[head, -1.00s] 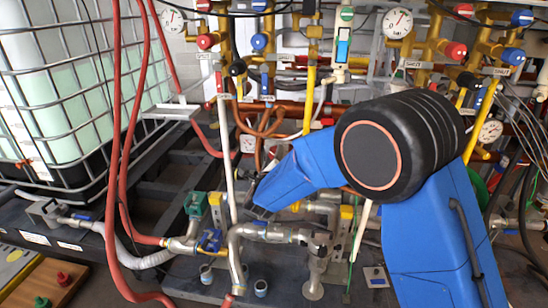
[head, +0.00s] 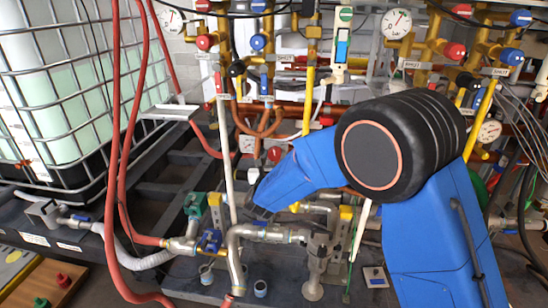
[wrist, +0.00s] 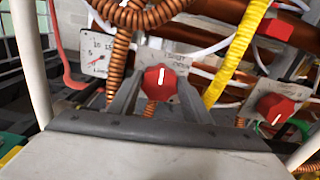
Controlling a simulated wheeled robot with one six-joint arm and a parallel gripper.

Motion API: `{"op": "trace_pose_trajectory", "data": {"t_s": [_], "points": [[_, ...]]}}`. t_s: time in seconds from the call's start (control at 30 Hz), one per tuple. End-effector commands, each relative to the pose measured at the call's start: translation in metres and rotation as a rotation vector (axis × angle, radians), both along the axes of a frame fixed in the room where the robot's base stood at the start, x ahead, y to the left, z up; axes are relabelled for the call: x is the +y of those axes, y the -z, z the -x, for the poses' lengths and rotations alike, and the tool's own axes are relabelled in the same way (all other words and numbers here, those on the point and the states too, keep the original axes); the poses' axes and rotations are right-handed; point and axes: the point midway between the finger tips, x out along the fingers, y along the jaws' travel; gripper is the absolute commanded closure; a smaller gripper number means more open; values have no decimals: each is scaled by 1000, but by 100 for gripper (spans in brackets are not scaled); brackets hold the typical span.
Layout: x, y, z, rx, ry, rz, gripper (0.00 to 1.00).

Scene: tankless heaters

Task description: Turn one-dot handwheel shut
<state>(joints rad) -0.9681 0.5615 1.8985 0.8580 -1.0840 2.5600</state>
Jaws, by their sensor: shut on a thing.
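A red handwheel (wrist: 160,80) with a white pointer line, close to upright, sits on a pale labelled plate (wrist: 178,58) in the wrist view. My gripper (wrist: 161,83) has one grey finger on each side of this wheel and is shut on it. The plate's lettering is too blurred to read, and I cannot make out a dot mark. A second red handwheel (wrist: 276,107) on its own plate is at the right, with a slanted pointer line. In the head view my fingers are not clearly visible beside my blue arm.
A yellow corrugated hose (wrist: 236,52) and copper coils (wrist: 120,50) run close around the held wheel. A dial gauge (wrist: 98,53) is to its left. Red hoses (head: 121,150) and a caged tank (head: 70,90) stand left in the head view.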

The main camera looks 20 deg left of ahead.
Motion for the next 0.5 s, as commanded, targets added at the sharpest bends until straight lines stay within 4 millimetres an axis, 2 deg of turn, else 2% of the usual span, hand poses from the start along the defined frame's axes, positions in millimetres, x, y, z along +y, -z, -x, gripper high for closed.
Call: {"op": "trace_pose_trajectory", "data": {"t_s": [0.5], "points": [[-1,4,1,26,2,-78,78]]}}
